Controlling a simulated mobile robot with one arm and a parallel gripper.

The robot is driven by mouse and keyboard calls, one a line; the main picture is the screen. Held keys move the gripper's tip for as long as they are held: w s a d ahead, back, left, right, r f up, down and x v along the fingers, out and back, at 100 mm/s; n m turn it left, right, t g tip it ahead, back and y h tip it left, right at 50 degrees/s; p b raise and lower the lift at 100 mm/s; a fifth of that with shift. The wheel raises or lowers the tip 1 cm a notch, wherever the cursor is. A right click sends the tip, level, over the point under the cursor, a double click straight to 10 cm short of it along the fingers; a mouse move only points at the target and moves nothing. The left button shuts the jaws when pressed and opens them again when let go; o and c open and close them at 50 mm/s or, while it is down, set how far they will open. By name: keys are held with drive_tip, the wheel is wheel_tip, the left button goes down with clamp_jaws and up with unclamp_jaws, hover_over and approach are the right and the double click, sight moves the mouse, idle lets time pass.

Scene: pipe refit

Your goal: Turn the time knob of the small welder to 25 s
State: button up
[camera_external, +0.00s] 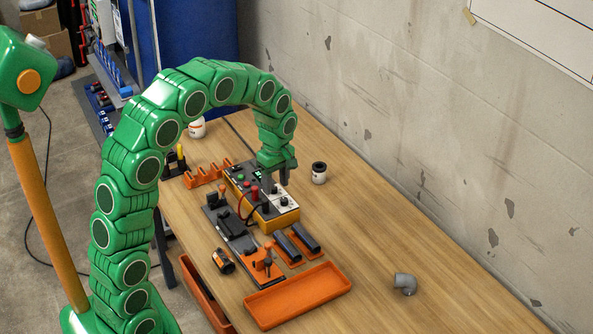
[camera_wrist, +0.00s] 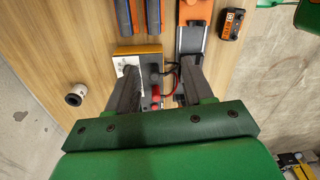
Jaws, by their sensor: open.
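The small welder (camera_external: 282,222) is a yellow box with a black and white top panel, red and green buttons and dark knobs. It stands on the wooden table. My gripper (camera_external: 276,182) points down over its panel, with its jaws apart and nothing seen between them. In the wrist view the two fingers (camera_wrist: 160,70) straddle part of the welder (camera_wrist: 148,50). The time knob cannot be told from the other knobs, and its setting is too small to read. The fingers hide part of the panel. I cannot tell whether they touch a knob.
A clamp rig (camera_external: 231,232) with red and black cables stands left of the welder. Dark pipes (camera_external: 288,247) lie in orange holders in front, before an orange tray (camera_external: 297,298). A white cylinder (camera_external: 319,176) stands behind right. A grey elbow (camera_external: 404,284) lies right, where the table is mostly clear.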

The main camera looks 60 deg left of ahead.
sight(284, 199)
drive_tip(key=w+a+f+n, duration=0.2)
drive_tip(key=a, duration=0.1)
drive_tip(key=w+a+f+n, duration=0.2)
drive_tip(key=w+f, duration=0.1)
drive_tip(key=w+a+f+n, duration=0.1)
drive_tip(key=w+a+f, duration=0.1)
drive_tip(key=a, duration=0.1)
drive_tip(key=shift+w+a+f+n, duration=0.15)
drive_tip(key=shift+a+n, duration=0.15)
drive_tip(key=shift+n, duration=0.1)
drive_tip(key=shift+f, duration=3.9)
drive_tip(key=shift+c, duration=0.3)
clamp_jaws()
